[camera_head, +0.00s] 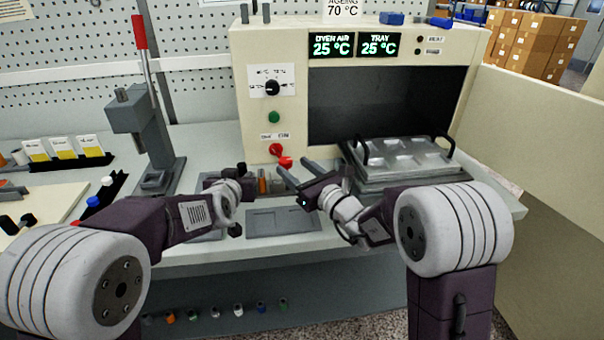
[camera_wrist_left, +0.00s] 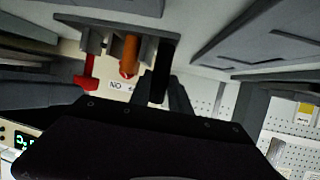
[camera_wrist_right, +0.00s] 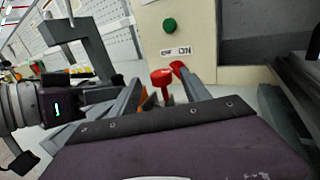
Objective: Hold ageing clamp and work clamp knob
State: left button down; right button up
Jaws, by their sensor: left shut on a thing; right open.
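The ageing clamp (camera_head: 264,186) is a small grey fixture with an orange cylinder in it, at the front middle of the bench. In the left wrist view the clamp (camera_wrist_left: 110,30) appears inverted, with a red knob (camera_wrist_left: 89,78) on a stem beside the orange cylinder (camera_wrist_left: 130,55). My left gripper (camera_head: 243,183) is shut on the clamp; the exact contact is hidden. My right gripper (camera_head: 293,168) is open to the right of the clamp. In the right wrist view the red knob (camera_wrist_right: 162,78) appears between the right fingers; I cannot tell whether they touch it.
The oven (camera_head: 270,50) stands behind, with a red switch (camera_head: 276,150) close to the knob. A metal tray (camera_head: 410,160) with black handles stands at its opening. A press (camera_head: 140,125) stands at left. A grey plate (camera_head: 283,222) lies at the bench front.

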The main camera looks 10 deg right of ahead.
jog(key=v, duration=0.4)
